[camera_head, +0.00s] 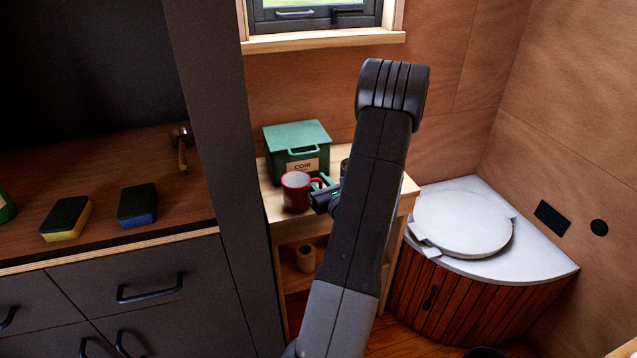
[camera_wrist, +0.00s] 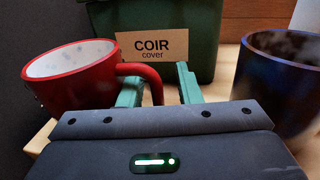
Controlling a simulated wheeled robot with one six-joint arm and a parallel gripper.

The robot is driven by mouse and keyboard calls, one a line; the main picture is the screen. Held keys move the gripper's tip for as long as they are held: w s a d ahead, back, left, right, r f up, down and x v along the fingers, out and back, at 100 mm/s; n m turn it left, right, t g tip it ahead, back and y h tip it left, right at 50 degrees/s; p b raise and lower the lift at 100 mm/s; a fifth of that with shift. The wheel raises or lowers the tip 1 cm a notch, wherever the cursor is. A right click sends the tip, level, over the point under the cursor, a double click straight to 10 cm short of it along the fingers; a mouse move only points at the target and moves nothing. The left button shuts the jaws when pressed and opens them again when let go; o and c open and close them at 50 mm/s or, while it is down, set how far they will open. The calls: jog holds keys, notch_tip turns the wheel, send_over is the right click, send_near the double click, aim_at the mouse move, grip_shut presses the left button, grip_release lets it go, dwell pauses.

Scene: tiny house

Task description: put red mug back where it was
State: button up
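The red mug (camera_head: 293,193), white inside, is at the front left of the wooden shelf top (camera_head: 277,211). In the wrist view the red mug (camera_wrist: 75,83) is at the left with its handle toward my gripper (camera_wrist: 160,90). The green fingers are apart, and the handle's outer part shows between them. The left finger appears to sit within the handle loop. In the head view my gripper (camera_head: 322,186) is just right of the mug. The mug's base is hidden in the wrist view, so I cannot tell whether it touches the shelf.
A green box (camera_head: 288,143) labelled COIR stands behind the mug. A dark blue cup (camera_wrist: 280,84) is close on the right. A dark upright panel (camera_head: 222,150) borders the shelf's left side. Two sponges (camera_head: 138,205) (camera_head: 66,219) lie on the counter (camera_head: 110,170).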

jog(key=b+v, duration=0.1)
jog(key=v, duration=1.1)
jog(key=shift+b, duration=0.4)
jog(key=shift+r, duration=0.15)
